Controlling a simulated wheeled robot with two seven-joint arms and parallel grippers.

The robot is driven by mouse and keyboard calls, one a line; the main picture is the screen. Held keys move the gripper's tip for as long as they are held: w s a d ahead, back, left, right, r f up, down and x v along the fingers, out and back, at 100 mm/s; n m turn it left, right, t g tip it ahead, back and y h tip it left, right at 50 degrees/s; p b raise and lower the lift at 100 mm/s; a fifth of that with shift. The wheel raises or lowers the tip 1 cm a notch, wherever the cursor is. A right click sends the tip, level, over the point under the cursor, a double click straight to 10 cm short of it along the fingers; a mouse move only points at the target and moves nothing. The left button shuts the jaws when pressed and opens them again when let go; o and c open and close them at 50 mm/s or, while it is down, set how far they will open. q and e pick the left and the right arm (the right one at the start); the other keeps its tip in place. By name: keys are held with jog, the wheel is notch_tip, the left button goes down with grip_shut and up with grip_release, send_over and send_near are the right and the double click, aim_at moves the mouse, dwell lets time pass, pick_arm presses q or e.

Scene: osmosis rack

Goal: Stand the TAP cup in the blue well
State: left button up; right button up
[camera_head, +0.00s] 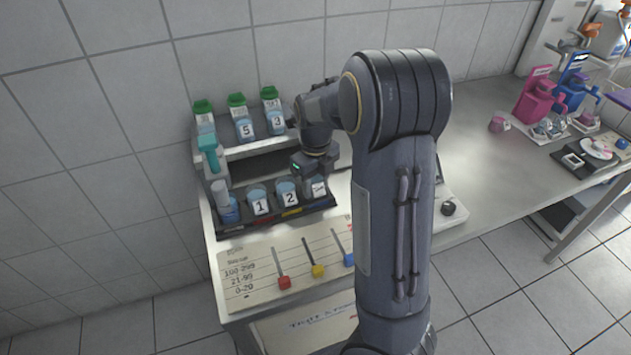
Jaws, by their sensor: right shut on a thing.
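My right gripper (314,172) reaches in over the right end of the lower rack tray (250,228). It is shut on a small cup with a white label (319,188). The label is too small to read surely, but this appears to be the TAP cup. The cup is about upright, at the blue end of the tray, right of cup 2 (287,192). I cannot tell whether its base touches the well. Cup 1 (259,202) stands further left, behind the red marking. My left gripper is not in view.
Cups 5 (245,130) and 3 (277,122) stand on the upper shelf beside green-capped bottles (237,104). A slider board (250,283) with red, yellow and blue knobs lies in front. Pink and blue dispensers (537,95) stand far right. My right arm hides the bench's middle.

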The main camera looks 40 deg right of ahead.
jog(key=shift+f, duration=0.1)
jog(key=o, duration=1)
notch_tip(320, 180, up, 11)
jog(key=p, duration=0.1)
jog(key=s+a+n+t+y, duration=0.1)
jog(key=s+a+n, duration=0.4)
jog(key=n, duration=0.6)
jog(key=s+a+n+t+y, duration=0.1)
jog(key=s+a+n+t, duration=0.1)
jog(key=s+a+n, duration=0.3)
jog(key=s+a+f+n+t+y, duration=0.1)
jog(key=s+a+n, duration=0.5)
jog(key=n, duration=1.1)
jog(key=shift+s+a+t+y, duration=0.15)
jog(key=shift+s+t, duration=0.25)
jog(key=shift+s, duration=0.65)
jog(key=shift+s+d+t+y, duration=0.1)
jog(key=shift+s+t+y, duration=0.25)
jog(key=shift+s, duration=0.7)
